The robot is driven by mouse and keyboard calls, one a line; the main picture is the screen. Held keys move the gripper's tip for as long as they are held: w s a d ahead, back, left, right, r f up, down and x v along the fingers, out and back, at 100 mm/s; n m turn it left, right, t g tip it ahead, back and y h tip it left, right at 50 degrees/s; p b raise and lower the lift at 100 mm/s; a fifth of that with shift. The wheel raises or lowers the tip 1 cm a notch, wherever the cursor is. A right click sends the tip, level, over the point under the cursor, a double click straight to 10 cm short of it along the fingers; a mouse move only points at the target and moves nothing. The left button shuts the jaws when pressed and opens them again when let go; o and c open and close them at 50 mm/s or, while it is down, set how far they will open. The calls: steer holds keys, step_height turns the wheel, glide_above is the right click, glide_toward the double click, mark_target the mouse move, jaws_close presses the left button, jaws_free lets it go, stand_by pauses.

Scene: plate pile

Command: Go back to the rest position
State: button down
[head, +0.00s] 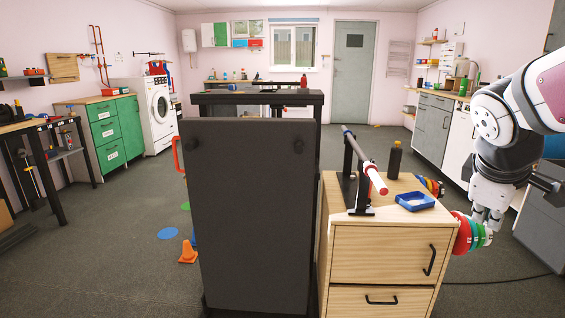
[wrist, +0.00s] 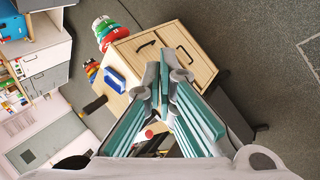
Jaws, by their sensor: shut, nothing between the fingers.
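My gripper (head: 488,222) hangs at the right in the head view, just right of the wooden cabinet, with its fingers pointing down and empty. In the wrist view its teal-padded fingers (wrist: 166,72) come together at the tips. Several coloured plates (head: 463,234) in red and green sit at the cabinet's right side, close to my gripper in the picture; I cannot tell whether they touch it. The plates also show at the upper left in the wrist view (wrist: 104,30). My arm is bent at the right edge of the head view.
The wooden cabinet (head: 385,255) carries a black stand (head: 350,188) with a red-and-white-ended bar (head: 377,181), a dark bottle (head: 394,162) and a blue tray (head: 415,202). A tall black panel (head: 250,220) stands left of it. Open floor (head: 490,290) lies at lower right.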

steer(key=s+a+f+m+g+y, duration=0.2)
steer(key=s+a+f+m+y, duration=0.15)
steer(key=s+a, duration=0.8)
steer(key=s+a+f+m+g+y, duration=0.3)
steer(key=s+a, duration=0.5)
steer(key=s, duration=0.7)
step_height(320, 180, up, 30)
steer(key=w+d+t+h+p, duration=0.1)
steer(key=t+p, duration=0.3)
steer(key=p, duration=2.4)
steer(key=shift+t, duration=0.4)
